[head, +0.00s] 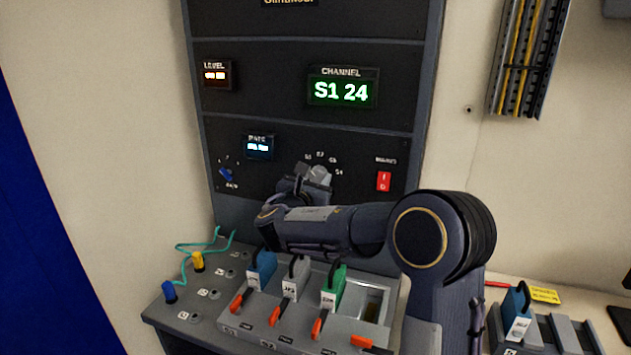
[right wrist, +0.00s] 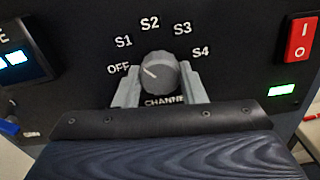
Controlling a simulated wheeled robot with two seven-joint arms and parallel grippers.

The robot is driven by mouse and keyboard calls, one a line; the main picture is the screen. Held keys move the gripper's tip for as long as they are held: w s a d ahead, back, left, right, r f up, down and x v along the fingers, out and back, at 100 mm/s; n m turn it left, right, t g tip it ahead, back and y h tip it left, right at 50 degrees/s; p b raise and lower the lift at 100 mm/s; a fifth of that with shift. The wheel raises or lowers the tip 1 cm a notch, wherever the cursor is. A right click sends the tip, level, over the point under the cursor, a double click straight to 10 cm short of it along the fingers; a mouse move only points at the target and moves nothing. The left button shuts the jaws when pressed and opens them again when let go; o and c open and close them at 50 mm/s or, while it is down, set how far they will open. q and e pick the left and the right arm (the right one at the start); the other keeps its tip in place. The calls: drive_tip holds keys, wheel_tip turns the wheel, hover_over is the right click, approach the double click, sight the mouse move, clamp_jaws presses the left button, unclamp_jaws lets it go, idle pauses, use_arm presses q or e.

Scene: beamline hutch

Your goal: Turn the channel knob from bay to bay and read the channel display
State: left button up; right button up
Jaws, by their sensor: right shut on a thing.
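The grey channel knob (right wrist: 158,75) is on the dark rack panel, under an arc of labels OFF, S1, S2, S3 and S4. Its white mark points up and left, roughly toward S1. My right gripper (head: 312,180) is shut on the knob; in the right wrist view a finger stands on each side of it. In the head view the gripper hides most of the knob. The channel display (head: 342,91), above the knob, reads "S1 24" in green. My left gripper is not in view.
A red rocker switch (head: 384,181) is right of the knob. Below, a sloped console holds blue (head: 262,270), grey (head: 296,279) and green (head: 333,288) modules with orange levers. Blue (head: 169,291) and yellow (head: 197,262) plugs with teal cords are at the left.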

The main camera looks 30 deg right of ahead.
drive_tip(key=m+b, duration=0.1)
drive_tip(key=b, duration=0.1)
drive_tip(key=m+b, duration=0.2)
drive_tip(key=b, duration=0.1)
drive_tip(key=m+b, duration=0.2)
drive_tip(key=b, duration=0.1)
drive_tip(key=shift+f, duration=0.25)
drive_tip(key=shift+r+m+b, duration=0.2)
drive_tip(key=shift+m+b, duration=1.1)
drive_tip(key=shift+b, duration=0.05)
drive_tip(key=o, duration=1)
drive_tip(key=b+v, duration=0.1)
drive_tip(key=v, duration=0.6)
drive_tip(key=shift+s+a, duration=0.25)
drive_tip(key=shift+s, duration=0.05)
